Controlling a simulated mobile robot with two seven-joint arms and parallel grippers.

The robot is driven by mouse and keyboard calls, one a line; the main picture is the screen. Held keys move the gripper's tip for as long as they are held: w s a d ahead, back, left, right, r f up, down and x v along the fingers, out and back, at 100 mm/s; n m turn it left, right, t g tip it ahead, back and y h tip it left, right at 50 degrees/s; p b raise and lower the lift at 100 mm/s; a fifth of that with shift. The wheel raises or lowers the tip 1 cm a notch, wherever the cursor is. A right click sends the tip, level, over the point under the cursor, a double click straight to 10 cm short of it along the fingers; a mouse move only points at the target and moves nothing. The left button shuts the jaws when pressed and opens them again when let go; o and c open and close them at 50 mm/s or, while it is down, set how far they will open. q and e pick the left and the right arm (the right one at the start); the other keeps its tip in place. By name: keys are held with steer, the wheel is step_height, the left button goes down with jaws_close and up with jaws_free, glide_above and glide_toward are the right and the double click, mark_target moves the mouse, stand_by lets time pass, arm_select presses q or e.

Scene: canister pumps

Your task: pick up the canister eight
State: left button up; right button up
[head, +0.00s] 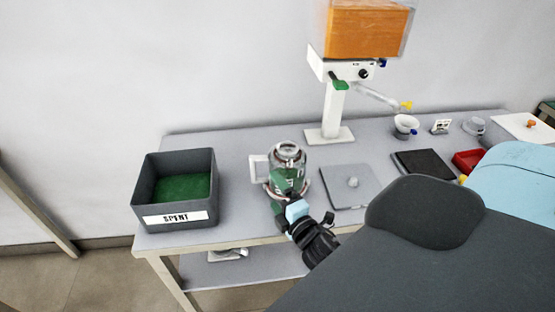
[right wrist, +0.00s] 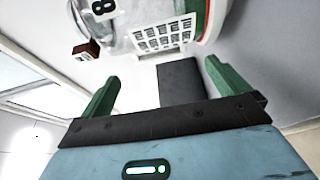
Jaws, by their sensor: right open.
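The canister eight (head: 288,155) stands upright on the grey table, a clear and metal vessel with a white handle on its left side. In the right wrist view the canister (right wrist: 150,12) fills the top, with a black 8 label and a white grid panel. My right gripper (head: 290,190) is at the near side of the canister, covering its lower front. In the right wrist view its green fingers (right wrist: 161,75) are spread, with the canister just beyond the tips. Whether they touch it I cannot tell. My left gripper is not in view.
A dark bin labelled SPENT (head: 146,200) with a green floor stands at the left. A grey plate with a knob (head: 340,195) lies right of the canister. A white stand with an orange tank (head: 368,30) is behind. A black pad (head: 423,163) and red tray (head: 468,160) are further right.

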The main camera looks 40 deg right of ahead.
mark_target(271, 186)
steer(key=shift+w, duration=0.4)
steer(key=shift+r, duration=0.1)
steer(key=shift+w+d+r, duration=0.1)
steer(key=shift+w, duration=0.25)
steer(key=shift+w+d, duration=0.1)
steer(key=shift+w, duration=0.65)
steer(key=shift+w+d, duration=0.1)
steer(key=shift+w, duration=0.15)
steer(key=shift+w+d+p, duration=0.25)
steer(key=shift+w, duration=0.9)
steer(key=shift+w+d+p, duration=0.25)
steer(key=shift+w, duration=0.9)
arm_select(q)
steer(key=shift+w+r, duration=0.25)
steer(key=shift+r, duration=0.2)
